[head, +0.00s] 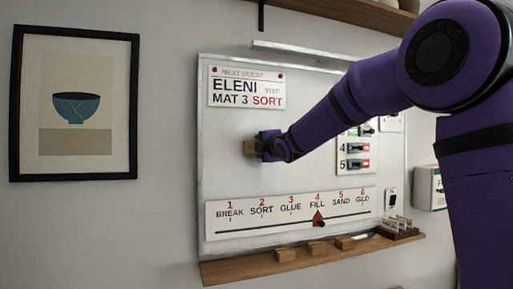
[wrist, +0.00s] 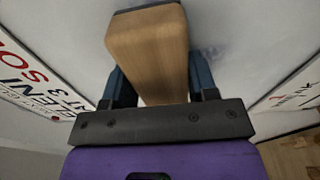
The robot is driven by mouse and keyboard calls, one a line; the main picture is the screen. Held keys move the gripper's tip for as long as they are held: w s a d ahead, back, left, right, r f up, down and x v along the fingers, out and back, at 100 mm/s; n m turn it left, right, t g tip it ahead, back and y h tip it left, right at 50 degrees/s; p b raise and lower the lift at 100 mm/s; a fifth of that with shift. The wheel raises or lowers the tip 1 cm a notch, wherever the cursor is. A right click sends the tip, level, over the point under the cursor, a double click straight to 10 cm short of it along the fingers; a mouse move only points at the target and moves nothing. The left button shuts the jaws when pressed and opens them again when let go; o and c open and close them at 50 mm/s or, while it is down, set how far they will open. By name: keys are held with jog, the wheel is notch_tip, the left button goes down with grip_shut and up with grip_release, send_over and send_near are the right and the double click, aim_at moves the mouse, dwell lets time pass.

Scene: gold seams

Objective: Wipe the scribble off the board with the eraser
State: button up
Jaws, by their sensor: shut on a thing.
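The white board (head: 225,140) hangs on the wall in the middle of the head view. My gripper (head: 262,146) is shut on the eraser (head: 249,147), a wooden block, in front of the board between the upper sign and the lower step strip. In the wrist view the eraser (wrist: 150,50) sits between the two blue fingers of my gripper (wrist: 158,78), its far end toward the board. I cannot tell whether it touches the board.
A wooden ledge (head: 240,268) below the board holds several small wooden blocks, a pen and a dark rack (head: 398,230). The ELENI sign (head: 246,88), step strip (head: 290,212) and numbered switches (head: 355,148) are on the board. A framed picture (head: 74,165) hangs left.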

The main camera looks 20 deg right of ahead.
jog(key=d, duration=1.4)
jog(key=shift+d, duration=0.15)
dwell(1.2)
jog(key=shift+w, duration=0.1)
jog(key=s, duration=0.6)
dwell(0.4)
jog(key=s, duration=0.3)
dwell(0.5)
dwell(0.4)
